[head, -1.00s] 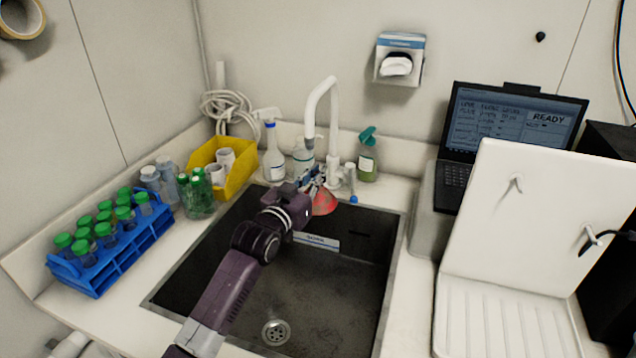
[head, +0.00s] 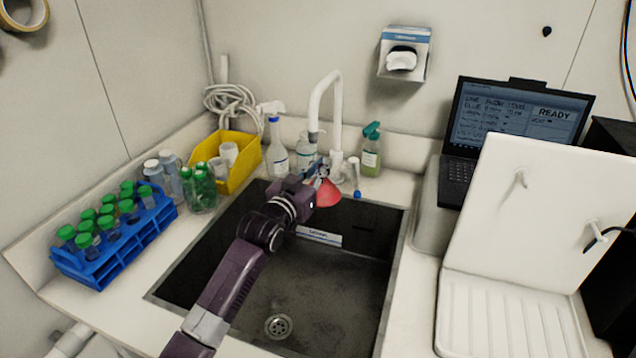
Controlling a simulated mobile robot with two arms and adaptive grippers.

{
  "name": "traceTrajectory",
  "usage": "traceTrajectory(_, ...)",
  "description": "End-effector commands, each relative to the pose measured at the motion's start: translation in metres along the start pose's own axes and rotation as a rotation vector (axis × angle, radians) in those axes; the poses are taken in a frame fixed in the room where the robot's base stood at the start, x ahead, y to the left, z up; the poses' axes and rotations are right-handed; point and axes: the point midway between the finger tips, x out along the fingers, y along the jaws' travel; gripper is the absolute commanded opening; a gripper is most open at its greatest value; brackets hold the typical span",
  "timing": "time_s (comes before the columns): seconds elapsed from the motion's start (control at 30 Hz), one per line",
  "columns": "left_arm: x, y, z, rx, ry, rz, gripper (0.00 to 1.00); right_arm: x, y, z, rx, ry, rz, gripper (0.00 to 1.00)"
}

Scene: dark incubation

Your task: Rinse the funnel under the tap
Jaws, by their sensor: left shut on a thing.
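The red funnel (head: 328,194) is above the back part of the dark sink (head: 330,285), its wide side low. My left gripper (head: 320,181) is shut on the funnel; its fingers are small and partly hidden by my wrist. The white tap (head: 336,92) stands behind the sink, and its spout end (head: 314,134) points down above the gripper and funnel. I cannot make out any running water. A lever with a blue tip (head: 355,178) stands right of the tap base. My right gripper is not in view.
A blue rack (head: 120,245) of green-capped tubes, several bottles and a yellow bin (head: 240,170) stand left of the sink. Spray bottles (head: 371,152) stand by the tap. A laptop (head: 515,125) and white drying rack (head: 500,290) are at right. The front sink basin is clear.

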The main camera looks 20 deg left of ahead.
Motion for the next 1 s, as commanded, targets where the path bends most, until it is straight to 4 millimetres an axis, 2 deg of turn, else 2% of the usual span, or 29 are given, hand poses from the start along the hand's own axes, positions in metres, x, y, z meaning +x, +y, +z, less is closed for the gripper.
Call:
traceTrajectory(0.37, 0.004, 0.006, 0.0, 0.002, 0.0, 0.0, 0.0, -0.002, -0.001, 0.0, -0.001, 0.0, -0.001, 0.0)
traceTrajectory(1.0, -0.003, -0.004, 0.0, 0.001, 0.0, 0.0, 0.0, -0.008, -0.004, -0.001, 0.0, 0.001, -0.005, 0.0)
